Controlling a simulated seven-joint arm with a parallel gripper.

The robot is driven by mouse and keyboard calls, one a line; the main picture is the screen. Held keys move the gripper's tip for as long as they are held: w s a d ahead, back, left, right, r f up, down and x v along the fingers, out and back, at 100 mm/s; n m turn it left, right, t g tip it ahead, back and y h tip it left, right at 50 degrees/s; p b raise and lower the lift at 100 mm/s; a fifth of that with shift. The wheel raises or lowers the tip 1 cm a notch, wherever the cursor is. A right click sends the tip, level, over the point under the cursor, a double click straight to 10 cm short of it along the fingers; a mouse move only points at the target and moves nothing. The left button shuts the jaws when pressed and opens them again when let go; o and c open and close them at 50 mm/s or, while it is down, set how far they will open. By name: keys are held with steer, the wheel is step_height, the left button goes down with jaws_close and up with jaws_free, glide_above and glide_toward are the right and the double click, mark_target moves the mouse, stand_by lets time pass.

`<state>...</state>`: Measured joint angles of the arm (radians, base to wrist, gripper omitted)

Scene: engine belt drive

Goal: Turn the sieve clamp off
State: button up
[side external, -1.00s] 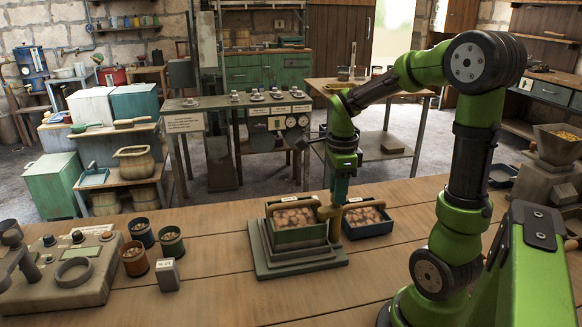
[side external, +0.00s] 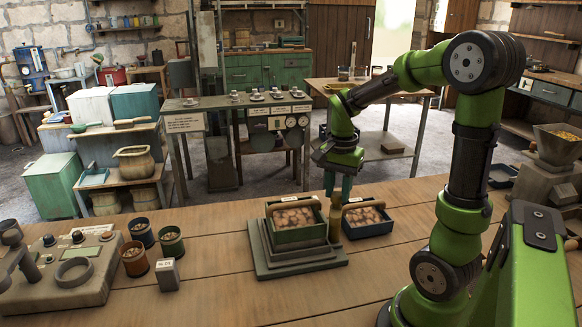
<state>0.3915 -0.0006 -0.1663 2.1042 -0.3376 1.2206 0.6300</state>
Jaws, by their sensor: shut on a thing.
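The sieve is a green box (side external: 297,236) with a wooden handle, filled with round brown pieces. It sits on a stepped grey-green base (side external: 290,262) on the wooden bench. The sieve clamp (side external: 335,222) is a brass-coloured upright piece at the right side of the sieve. My gripper (side external: 337,192) comes down from above with teal fingers and is shut on the top of the clamp. The exact contact is small and partly hidden in this view.
A dark blue box (side external: 367,229) of similar brown pieces stands close to the right of the clamp. Several small cups, including a brown one (side external: 134,263), and a grey device (side external: 70,280) stand at left. The front of the bench (side external: 300,300) is clear.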

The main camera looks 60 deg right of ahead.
steer(key=n, duration=0.4)
steer(key=shift+r+n, duration=0.1)
steer(key=shift+n, duration=0.2)
stand_by(0.5)
steer(key=o, duration=1.1)
steer(key=shift+c, duration=0.2)
step_height(320, 180, up, 17)
steer(key=shift+w, duration=0.1)
